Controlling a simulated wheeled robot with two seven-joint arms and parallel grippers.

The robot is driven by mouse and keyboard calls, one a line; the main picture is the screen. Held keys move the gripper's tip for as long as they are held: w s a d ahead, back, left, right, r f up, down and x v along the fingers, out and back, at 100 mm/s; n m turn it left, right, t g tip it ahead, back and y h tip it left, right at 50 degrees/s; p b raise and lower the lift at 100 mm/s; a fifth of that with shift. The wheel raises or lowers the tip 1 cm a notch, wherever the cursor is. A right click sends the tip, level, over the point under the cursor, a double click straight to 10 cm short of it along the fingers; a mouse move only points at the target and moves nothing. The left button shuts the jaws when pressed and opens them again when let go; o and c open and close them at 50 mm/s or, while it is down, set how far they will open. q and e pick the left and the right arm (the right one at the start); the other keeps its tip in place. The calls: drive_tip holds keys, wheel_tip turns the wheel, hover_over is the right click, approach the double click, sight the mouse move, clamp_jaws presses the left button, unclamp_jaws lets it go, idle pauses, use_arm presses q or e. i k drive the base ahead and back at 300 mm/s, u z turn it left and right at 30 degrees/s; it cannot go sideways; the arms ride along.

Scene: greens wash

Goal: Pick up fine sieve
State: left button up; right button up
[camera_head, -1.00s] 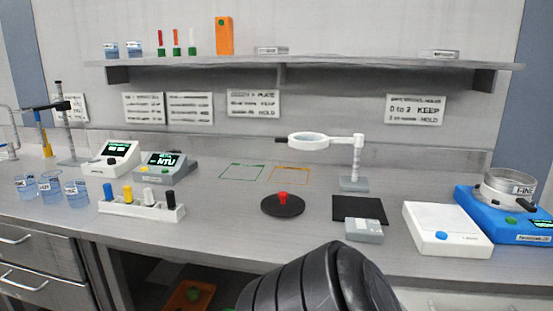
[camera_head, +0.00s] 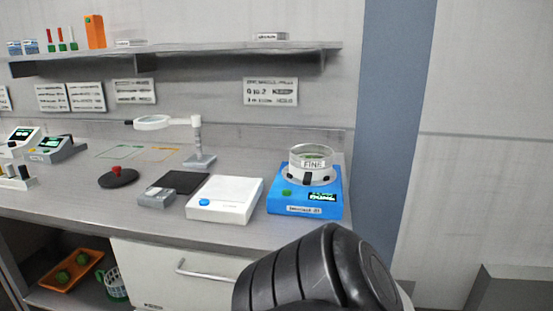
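The fine sieve (camera_head: 313,160) is a round, pale metal ring labelled "FINE". It sits upright on top of a blue shaker device (camera_head: 281,203) at the right end of the bench. Dark clips show around the base below the sieve. A black, ribbed part of my own arm fills the bottom middle of the head view, in front of the bench and below the shaker. Neither gripper's fingers show.
A white flat device (camera_head: 233,192) stands just left of the shaker. A magnifier on a stand (camera_head: 198,145), a black mat (camera_head: 182,180) and a black disc with a red knob (camera_head: 118,180) lie further left. A shelf (camera_head: 200,56) runs above.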

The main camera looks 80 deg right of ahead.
sight(300, 154)
drive_tip(key=k, duration=0.35)
drive_tip(key=z, duration=1.2)
